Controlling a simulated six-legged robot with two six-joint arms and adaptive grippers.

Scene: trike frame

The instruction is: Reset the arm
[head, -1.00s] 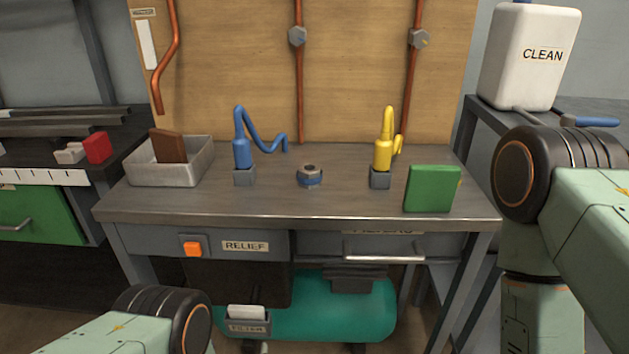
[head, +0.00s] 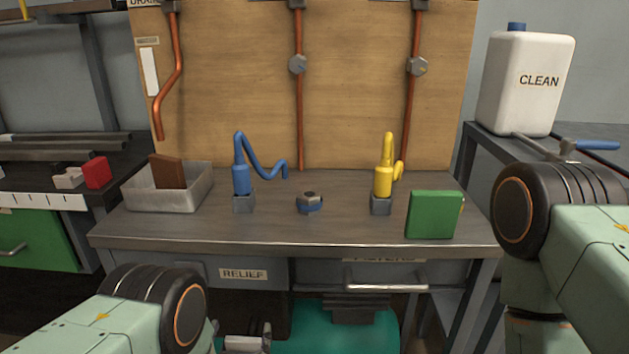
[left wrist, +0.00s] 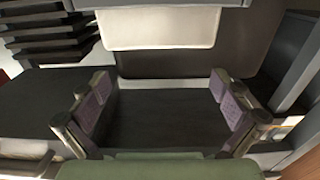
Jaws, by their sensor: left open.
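My left gripper (left wrist: 160,110) shows in the left wrist view with its two padded fingers wide apart and nothing between them. A dark surface lies beyond the fingers, and a cream-coloured block (left wrist: 160,27) is above them in that picture.
The workbench (head: 300,234) holds a metal tray (head: 165,199) with a brown block, a blue hose tool (head: 241,180), a nut (head: 309,203), a yellow hose tool (head: 383,181) and a green block (head: 434,215). A teal tank (head: 345,337) is underneath. A white jug (head: 525,85) stands at right.

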